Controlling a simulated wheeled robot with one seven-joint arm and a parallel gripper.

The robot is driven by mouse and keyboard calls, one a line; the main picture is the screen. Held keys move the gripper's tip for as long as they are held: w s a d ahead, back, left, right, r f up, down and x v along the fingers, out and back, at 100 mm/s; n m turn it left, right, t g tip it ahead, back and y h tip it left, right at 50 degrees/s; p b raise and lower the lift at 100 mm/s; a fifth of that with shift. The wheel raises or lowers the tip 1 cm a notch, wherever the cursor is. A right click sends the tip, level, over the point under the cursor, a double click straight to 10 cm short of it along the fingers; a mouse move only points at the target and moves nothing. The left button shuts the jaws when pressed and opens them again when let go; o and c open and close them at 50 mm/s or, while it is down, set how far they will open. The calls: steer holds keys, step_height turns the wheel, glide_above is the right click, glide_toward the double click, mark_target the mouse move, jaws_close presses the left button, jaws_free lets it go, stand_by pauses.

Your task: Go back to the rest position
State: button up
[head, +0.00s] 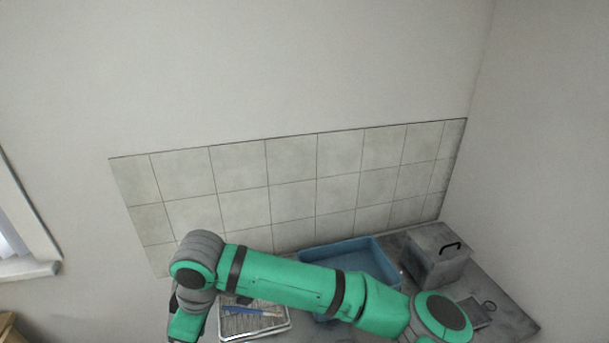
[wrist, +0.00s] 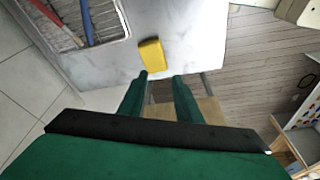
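My gripper (wrist: 161,76) shows in the wrist view as two green fingers with a clear gap between them. It is open and nothing is between the fingers. A yellow block (wrist: 151,56) lies on the pale worktop (wrist: 185,35) beyond the fingertips, near the worktop's edge. I cannot tell how far the fingers are above it. In the head view my green arm stretches across the lower part of the picture and bends down at the left. The gripper itself cannot be made out there.
A shallow tray (head: 226,334) holds a blue-handled tool (head: 262,312), partly behind my arm. A blue bin (head: 345,247) and a grey lidded box (head: 437,258) stand further right on the worktop. A tiled wall (head: 290,190) runs behind. Wooden floor (wrist: 255,70) lies past the worktop edge.

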steer(key=s+a+r+y, duration=0.1)
steer(key=a+r+y, duration=0.25)
steer(key=a, duration=0.35)
steer(key=s+a+r+y, duration=0.1)
steer(key=a+r+y, duration=0.1)
steer(key=a+y, duration=0.35)
steer(key=w+a+r+m+t+y, duration=0.3)
steer(key=a+r+m+t+y, duration=0.1)
steer(key=r+m+t+y, duration=0.15)
steer(key=w+d+f+m+t+h, duration=0.35)
steer(key=d+f+m+t, duration=0.25)
steer(key=d+m+t, duration=0.35)
steer(key=s+d+f+m+t+h, duration=0.1)
steer(key=s+d+f+m+h, duration=0.25)
steer(key=d+f, duration=0.25)
steer(key=s+d+f+m+t+h, duration=0.1)
steer(key=s+d+f+m+h, duration=0.15)
steer(key=d+f+h, duration=0.3)
steer(key=s+d+f+n+g+h, duration=0.1)
steer(key=s+d+f+n+h, duration=0.1)
steer(key=s+d, duration=0.7)
steer(key=s+d+f+n+h, duration=0.2)
steer(key=s+d+f, duration=0.3)
steer(key=s+d, duration=0.4)
steer(key=s+h, duration=0.1)
steer(key=s, duration=0.5)
steer(key=shift+s+d+g, duration=0.2)
steer(key=shift+s+g, duration=0.2)
